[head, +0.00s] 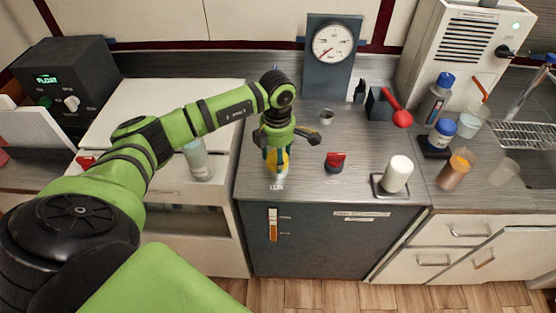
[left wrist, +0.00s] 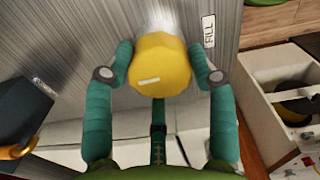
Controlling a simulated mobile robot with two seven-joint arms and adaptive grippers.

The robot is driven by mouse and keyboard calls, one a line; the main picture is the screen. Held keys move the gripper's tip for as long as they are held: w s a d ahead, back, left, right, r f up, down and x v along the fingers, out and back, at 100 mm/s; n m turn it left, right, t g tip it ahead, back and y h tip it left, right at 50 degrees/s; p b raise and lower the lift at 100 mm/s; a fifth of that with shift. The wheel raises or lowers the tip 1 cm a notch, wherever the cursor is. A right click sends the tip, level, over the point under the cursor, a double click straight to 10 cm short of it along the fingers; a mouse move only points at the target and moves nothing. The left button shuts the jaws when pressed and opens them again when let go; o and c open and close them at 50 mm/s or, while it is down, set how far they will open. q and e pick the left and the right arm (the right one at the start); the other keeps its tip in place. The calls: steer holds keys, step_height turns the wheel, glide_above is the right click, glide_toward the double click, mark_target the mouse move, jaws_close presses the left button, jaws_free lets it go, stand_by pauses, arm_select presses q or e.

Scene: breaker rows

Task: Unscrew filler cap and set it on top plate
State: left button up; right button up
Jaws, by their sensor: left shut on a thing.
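The yellow filler cap (head: 280,162) is near the front left of the grey brushed top plate (head: 300,185), behind the FILL label. My left gripper (head: 277,156) comes down over it and is shut on it. In the left wrist view the cap (left wrist: 160,65) sits between the two green fingers (left wrist: 160,75), with a white mark on its top. My right gripper is not in view.
A red knob (head: 335,162) stands to the right of the cap, and a small metal cup-like fitting (head: 326,117) behind it. A round gauge (head: 333,42) stands at the back. A white cylinder (head: 397,174) is at the front right. The plate between cap and knob is bare.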

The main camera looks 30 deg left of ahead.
arm_select(q)
steer(key=n+p, duration=0.1)
steer(key=n, duration=0.3)
steer(key=n+p, duration=0.1)
steer(key=n, duration=0.3)
steer(key=shift+n, duration=0.4)
steer(key=n+p, duration=0.2)
steer(key=n, duration=0.4)
steer(key=shift+f+n, duration=0.1)
steer(key=shift+n, duration=0.9)
steer(key=o, duration=1)
